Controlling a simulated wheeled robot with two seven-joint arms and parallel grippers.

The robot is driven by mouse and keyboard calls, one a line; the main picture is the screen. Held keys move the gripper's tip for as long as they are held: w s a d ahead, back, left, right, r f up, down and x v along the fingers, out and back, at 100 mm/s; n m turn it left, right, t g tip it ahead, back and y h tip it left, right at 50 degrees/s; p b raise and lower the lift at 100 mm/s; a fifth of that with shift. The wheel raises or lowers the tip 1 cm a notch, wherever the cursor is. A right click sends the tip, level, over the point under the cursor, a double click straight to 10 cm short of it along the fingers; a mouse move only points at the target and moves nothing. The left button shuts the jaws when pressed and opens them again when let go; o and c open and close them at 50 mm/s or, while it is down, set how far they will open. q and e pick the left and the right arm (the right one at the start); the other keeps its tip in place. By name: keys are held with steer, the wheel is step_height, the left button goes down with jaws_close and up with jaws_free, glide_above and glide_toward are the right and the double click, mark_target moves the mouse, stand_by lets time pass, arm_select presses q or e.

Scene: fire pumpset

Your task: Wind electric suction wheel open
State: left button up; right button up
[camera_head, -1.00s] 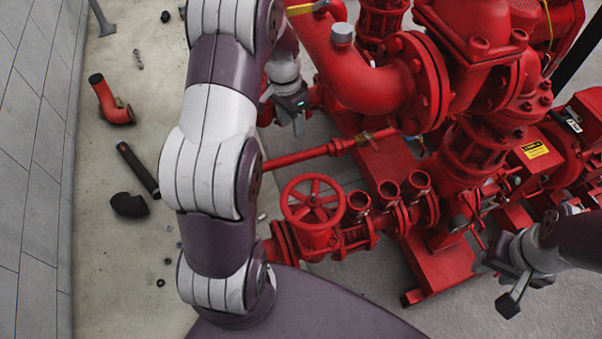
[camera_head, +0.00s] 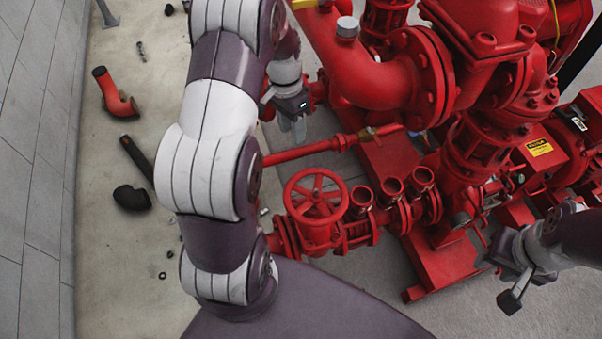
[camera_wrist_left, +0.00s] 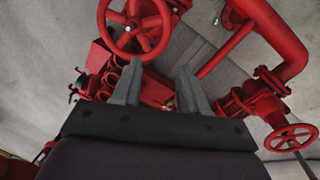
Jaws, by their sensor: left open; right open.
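A red spoked handwheel (camera_head: 315,197) stands on a red valve at the lower middle of the head view. The left wrist view shows one red handwheel (camera_wrist_left: 133,24) at the top and another (camera_wrist_left: 290,138) at the lower right. I cannot tell which of them is the electric suction wheel. My left gripper (camera_head: 292,126) is open and empty beyond the head view's wheel, apart from it. Its two fingers (camera_wrist_left: 160,88) point up in the left wrist view, between the two wheels. My right gripper (camera_head: 503,281) is open and empty at the lower right.
The red pumpset (camera_head: 440,80) with pipes and flanges fills the right side. A thin red pipe (camera_head: 310,150) runs between my left gripper and the wheel. Loose pipe pieces, including a red elbow (camera_head: 117,101) and a black elbow (camera_head: 132,198), lie on the floor at left.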

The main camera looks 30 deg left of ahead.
mark_target(298, 176)
arm_select(q)
steer(key=shift+n+t, duration=0.3)
steer(key=shift+n, duration=0.1)
steer(key=f, duration=0.6)
steer(key=d+f, duration=0.1)
steer(key=f, duration=1)
steer(key=shift+s+d+f, duration=0.3)
steer(key=shift+f, duration=0.1)
jaws_close()
